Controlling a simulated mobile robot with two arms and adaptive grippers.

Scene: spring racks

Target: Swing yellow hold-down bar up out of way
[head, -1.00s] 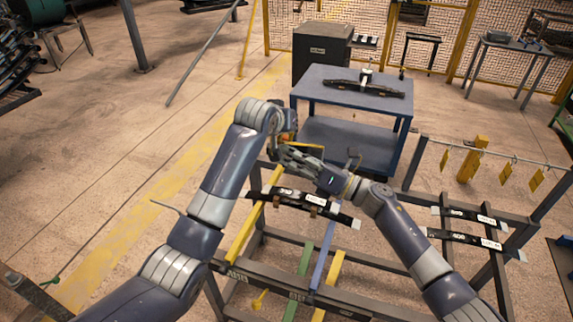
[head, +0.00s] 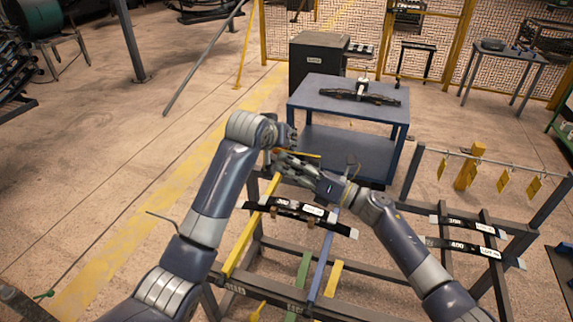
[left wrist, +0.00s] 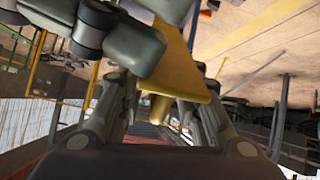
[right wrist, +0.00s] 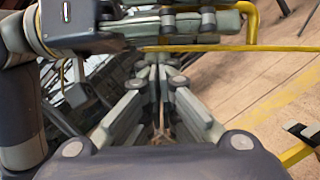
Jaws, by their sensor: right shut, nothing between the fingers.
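The yellow hold-down bar (head: 303,155) shows in the head view as a short strip at the two grippers, above the rack. In the right wrist view the bar (right wrist: 240,48) runs level just beyond the fingertips, with a bent yellow end at upper right. In the left wrist view a broad yellow piece (left wrist: 180,65) reaches down between the spread fingers of my left gripper (left wrist: 165,90); contact cannot be told. My right gripper (right wrist: 158,72) is shut and empty, just below the bar and close to the left gripper. Its tips also show in the head view (head: 283,163).
Black labelled leaf springs (head: 300,210) lie across the rack below the grippers. A blue table (head: 300,103) with another leaf spring stands behind. A second rack (head: 470,235) with hanging yellow tags is at right. Open floor lies to the left.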

